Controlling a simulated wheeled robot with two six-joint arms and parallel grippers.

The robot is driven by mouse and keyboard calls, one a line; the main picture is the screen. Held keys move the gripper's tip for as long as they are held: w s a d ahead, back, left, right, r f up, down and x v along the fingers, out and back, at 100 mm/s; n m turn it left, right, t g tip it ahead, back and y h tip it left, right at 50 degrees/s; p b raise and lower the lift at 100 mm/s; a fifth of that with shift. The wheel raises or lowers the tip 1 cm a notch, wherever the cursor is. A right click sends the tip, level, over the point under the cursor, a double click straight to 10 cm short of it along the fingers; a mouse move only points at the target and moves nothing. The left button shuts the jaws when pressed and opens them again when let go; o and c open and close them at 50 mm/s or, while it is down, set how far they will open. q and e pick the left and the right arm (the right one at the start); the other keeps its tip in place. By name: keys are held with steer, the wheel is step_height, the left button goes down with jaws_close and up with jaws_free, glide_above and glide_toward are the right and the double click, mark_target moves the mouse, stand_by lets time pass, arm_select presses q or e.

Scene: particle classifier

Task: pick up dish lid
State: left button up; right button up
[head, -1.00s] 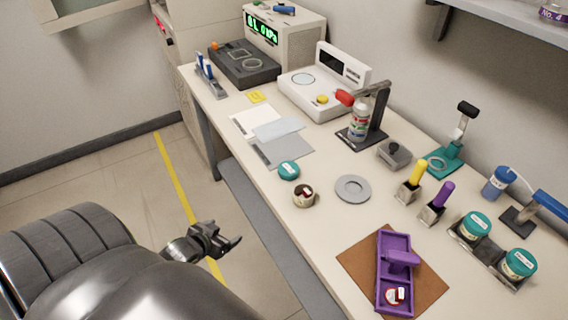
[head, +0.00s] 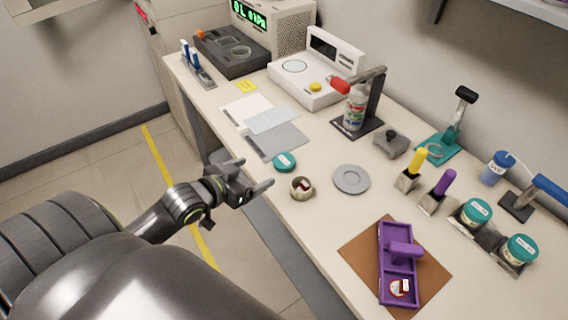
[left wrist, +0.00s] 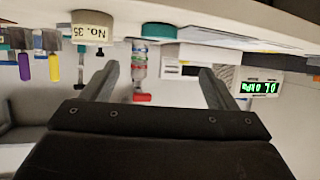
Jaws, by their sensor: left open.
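A teal dish lid (head: 284,162) lies flat on the bench near its front edge. In the left wrist view, which is upside down, the lid (left wrist: 158,31) shows beyond and between my fingers. A small open dish (head: 302,187) with dark and red contents stands beside it; its label "No. 35" shows in the left wrist view (left wrist: 92,27). My left gripper (head: 256,174) is open and empty, just off the bench's front edge, to the left of the lid and dish and apart from both. My right gripper is not in view.
A grey round plate (head: 351,180) lies right of the dish. A purple tray (head: 382,262) sits on a brown mat (head: 355,249). Grey sheets (head: 277,141) lie behind the lid. Several tools, a bottle stand and two teal-lidded jars stand farther right and back.

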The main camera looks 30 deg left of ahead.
arm_select(q)
glide_toward(283, 161)
steer(key=x, duration=0.3)
steer(key=shift+w+a, duration=0.1)
steer(key=shift+w, duration=0.3)
steer(key=shift+x, duration=2.7)
steer(key=shift+s+f, duration=0.1)
steer(key=shift+c, duration=0.4)
steer(key=c, duration=1)
